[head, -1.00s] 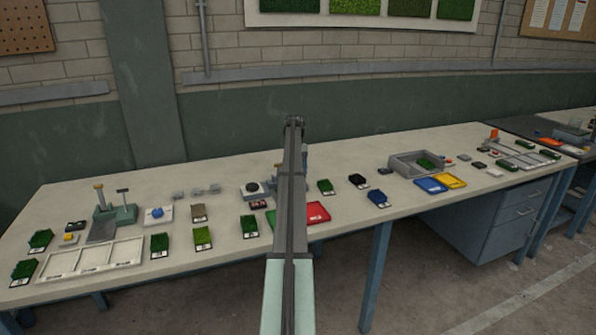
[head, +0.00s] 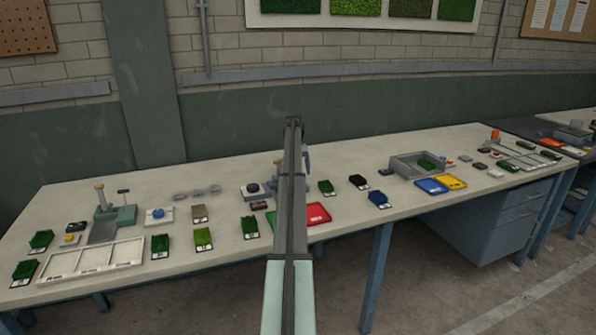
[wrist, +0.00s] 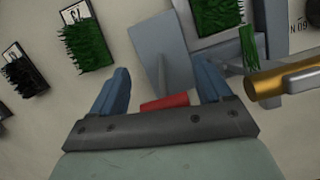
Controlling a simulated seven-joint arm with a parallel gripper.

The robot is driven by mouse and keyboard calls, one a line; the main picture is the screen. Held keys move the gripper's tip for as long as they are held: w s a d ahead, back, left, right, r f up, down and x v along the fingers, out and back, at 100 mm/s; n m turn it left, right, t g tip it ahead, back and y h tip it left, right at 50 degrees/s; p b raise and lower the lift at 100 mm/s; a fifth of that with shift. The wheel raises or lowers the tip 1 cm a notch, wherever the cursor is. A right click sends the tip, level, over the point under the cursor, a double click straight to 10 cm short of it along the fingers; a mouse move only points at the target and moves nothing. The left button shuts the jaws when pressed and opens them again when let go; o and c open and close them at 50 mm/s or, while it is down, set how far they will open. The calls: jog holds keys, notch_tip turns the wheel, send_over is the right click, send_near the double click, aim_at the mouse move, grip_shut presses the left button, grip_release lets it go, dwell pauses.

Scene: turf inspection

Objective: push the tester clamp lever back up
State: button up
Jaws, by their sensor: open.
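The tester shows in the wrist view as a grey-blue body (wrist: 168,45) with flat plates and a strip of green turf (wrist: 248,47) at its right. A red grip (wrist: 165,102), which looks like the clamp lever's end, lies between my fingers close to the palm. A thin grey bar (wrist: 161,76) runs up from it. My gripper (wrist: 163,68) is open, one blue finger on each side of the grip. I cannot tell whether either finger touches it. In the head view my arm hides most of the tester, and my gripper is not visible.
A gold cylinder (wrist: 278,84) with a grey arm stands close right of my right finger. Turf samples (wrist: 86,40) lie to the left. The bench (head: 345,240) also holds a red tray (head: 318,213), a blue tray (head: 431,186) and a grey bin (head: 405,168).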

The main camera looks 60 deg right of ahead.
jog(key=shift+a, duration=0.2)
jog(key=shift+s+a+r+t+h, duration=0.1)
jog(key=shift+s+a+t+h, duration=0.3)
jog(key=shift+a+t+h, duration=0.25)
jog(key=shift+s+a+t+h, duration=0.3)
jog(key=shift+s+t+h, duration=0.2)
jog(key=shift+t+h, duration=0.4)
jog(key=shift+s+a+f+t+h, duration=0.1)
jog(key=shift+s+a+t+h, duration=0.15)
jog(key=shift+t+h, duration=0.35)
jog(key=shift+s+a+f+t+h, duration=0.1)
jog(key=shift+s+a+t+h, duration=0.15)
jog(key=shift+t+h, duration=0.25)
jog(key=shift+d+r, duration=0.1)
jog(key=shift+r, duration=0.25)
jog(key=v, duration=1.3)
jog(key=w+a+f+t, duration=0.1)
jog(key=w+a+f, duration=0.1)
jog(key=w+a, duration=0.8)
jog(key=w+a+f+t, duration=0.1)
jog(key=w+a+f, duration=0.2)
jog(key=w+a, duration=0.7)
jog(key=w, duration=0.7)
jog(key=shift+w+a+n, duration=0.2)
jog(key=shift+w+n, duration=0.1)
jog(key=shift+w, duration=0.05)
jog(key=shift+f+y, duration=0.1)
jog(key=shift+y, duration=0.15)
